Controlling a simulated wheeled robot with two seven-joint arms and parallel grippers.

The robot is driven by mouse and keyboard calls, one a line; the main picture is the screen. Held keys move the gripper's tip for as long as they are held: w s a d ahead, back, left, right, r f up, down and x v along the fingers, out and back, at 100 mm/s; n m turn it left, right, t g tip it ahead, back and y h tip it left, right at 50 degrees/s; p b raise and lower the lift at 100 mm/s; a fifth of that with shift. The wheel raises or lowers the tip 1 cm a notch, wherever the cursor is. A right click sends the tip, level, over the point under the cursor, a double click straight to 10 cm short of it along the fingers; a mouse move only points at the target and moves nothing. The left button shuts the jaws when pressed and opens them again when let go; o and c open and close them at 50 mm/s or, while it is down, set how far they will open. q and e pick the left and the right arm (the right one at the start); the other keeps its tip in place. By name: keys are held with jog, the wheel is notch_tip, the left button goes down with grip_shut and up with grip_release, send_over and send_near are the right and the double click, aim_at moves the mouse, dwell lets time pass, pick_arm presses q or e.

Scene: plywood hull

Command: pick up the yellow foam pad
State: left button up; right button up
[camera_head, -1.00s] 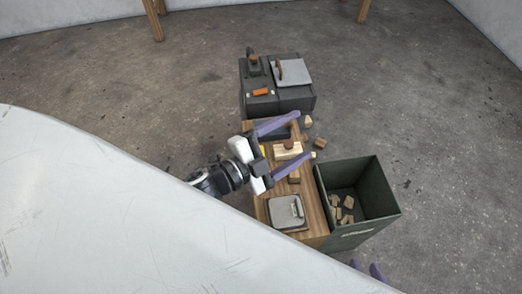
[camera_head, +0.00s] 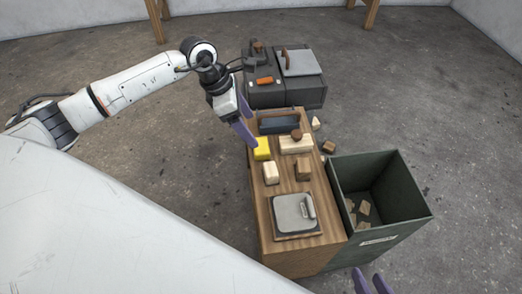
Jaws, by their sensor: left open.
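The yellow foam pad (camera_head: 263,149) lies on the left side of the wooden bench top (camera_head: 282,184), beside a pale wooden block with a brown knob (camera_head: 296,144). My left gripper (camera_head: 252,129) is open and empty, with its purple fingers just above and to the left of the pad in the head view. Its fingers appear apart from the pad, though the height gap is hard to judge. My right gripper (camera_head: 371,282) shows only as two purple fingertips at the bottom edge. They stand apart with nothing visible between them; the rest is out of view.
A dark tray (camera_head: 279,123), a cream block (camera_head: 270,173), a brown block (camera_head: 302,169) and a grey lidded plate (camera_head: 294,213) sit on the bench. A green bin (camera_head: 385,215) with wood scraps stands to the right. A dark cabinet (camera_head: 284,90) stands behind.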

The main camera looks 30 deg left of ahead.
aim_at(261, 145)
pick_arm(q)
jog(key=shift+x, duration=1.25)
jog(key=x, duration=0.1)
jog(key=b+x, duration=0.1)
jog(key=x, duration=0.1)
jog(key=b+x, duration=0.1)
jog(key=x, duration=0.1)
jog(key=shift+s+d+f, duration=0.1)
jog(key=shift+s+d, duration=0.05)
jog(key=shift+s, duration=0.2)
jog(key=c, duration=1.1)
